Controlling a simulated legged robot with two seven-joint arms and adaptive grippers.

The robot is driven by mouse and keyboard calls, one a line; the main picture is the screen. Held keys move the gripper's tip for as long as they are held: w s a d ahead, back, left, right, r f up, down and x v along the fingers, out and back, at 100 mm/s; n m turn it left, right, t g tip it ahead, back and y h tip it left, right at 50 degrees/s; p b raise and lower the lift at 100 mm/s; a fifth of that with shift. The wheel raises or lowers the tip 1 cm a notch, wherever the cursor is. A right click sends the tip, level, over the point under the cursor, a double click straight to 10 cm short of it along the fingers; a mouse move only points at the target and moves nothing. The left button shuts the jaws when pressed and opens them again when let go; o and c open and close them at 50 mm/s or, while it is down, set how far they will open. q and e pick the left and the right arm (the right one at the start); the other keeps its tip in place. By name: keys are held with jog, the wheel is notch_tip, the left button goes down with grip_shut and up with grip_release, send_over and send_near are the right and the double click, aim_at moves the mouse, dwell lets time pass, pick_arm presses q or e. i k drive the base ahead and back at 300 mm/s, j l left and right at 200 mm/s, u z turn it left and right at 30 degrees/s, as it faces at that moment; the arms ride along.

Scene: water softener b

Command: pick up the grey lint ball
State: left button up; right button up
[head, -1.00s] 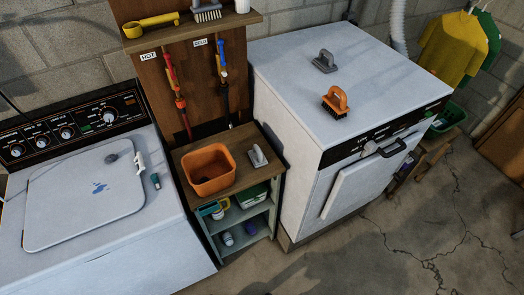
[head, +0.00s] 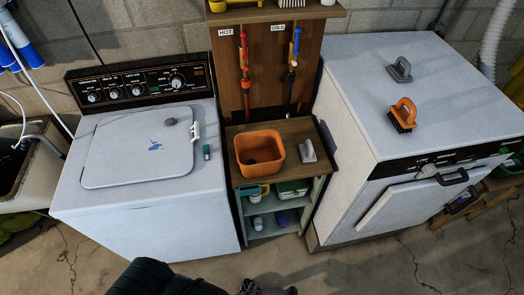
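The grey lint ball (head: 171,122) is a small dark grey lump on the closed pale lid (head: 120,165) of the left washing machine, near the lid's back right part. A blue mark lies on the lid just below it. My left gripper (head: 266,288) shows only in part at the bottom edge, low in front of the machines and far from the lint ball. Its fingers are cut off, so I cannot tell whether it is open or shut. My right gripper is not in view.
A white latch (head: 196,131) and a small teal item (head: 206,152) sit by the lid's right edge. An orange bin (head: 260,152) stands on the shelf unit to the right. An orange brush (head: 403,115) and a grey one (head: 399,70) lie on the right machine.

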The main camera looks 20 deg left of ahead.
aim_at(171, 120)
jog(key=u, duration=1.6)
jog(key=z, duration=0.15)
